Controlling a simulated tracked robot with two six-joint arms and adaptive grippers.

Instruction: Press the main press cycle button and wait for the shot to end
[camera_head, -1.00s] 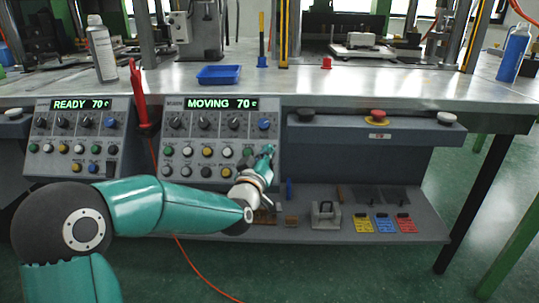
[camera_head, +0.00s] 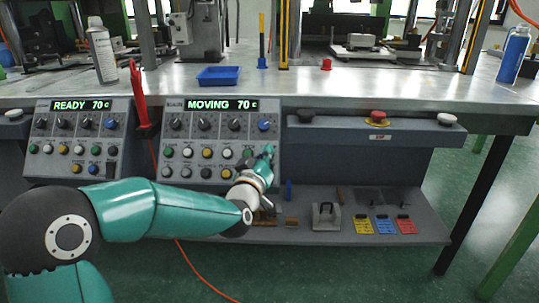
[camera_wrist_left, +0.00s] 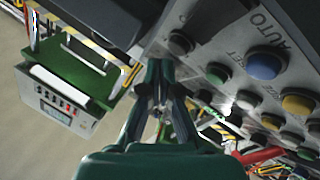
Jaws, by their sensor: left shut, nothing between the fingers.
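The right-hand control panel (camera_head: 221,120) has a green display (camera_head: 221,105) reading "MOVING 70 c". Below it are dark knobs, a blue knob (camera_head: 264,125) and rows of coloured push buttons, including a green button (camera_head: 170,153). My left gripper (camera_head: 268,151) is shut and empty at the panel's lower right; whether it touches a button cannot be told. In the left wrist view its fingers (camera_wrist_left: 160,68) point along the panel face, beside a dark button (camera_wrist_left: 181,42), a green button (camera_wrist_left: 218,73) and a blue button (camera_wrist_left: 264,64). My right gripper is not in view.
The left-hand panel (camera_head: 79,121) reads "READY 70 c". A red-handled tool (camera_head: 138,92) hangs between the panels. A red emergency button (camera_head: 378,116) sits on the bar at right. A blue tray (camera_head: 219,75) and spray bottle (camera_head: 101,50) stand on the bench. A lower shelf (camera_head: 340,238) holds small tools.

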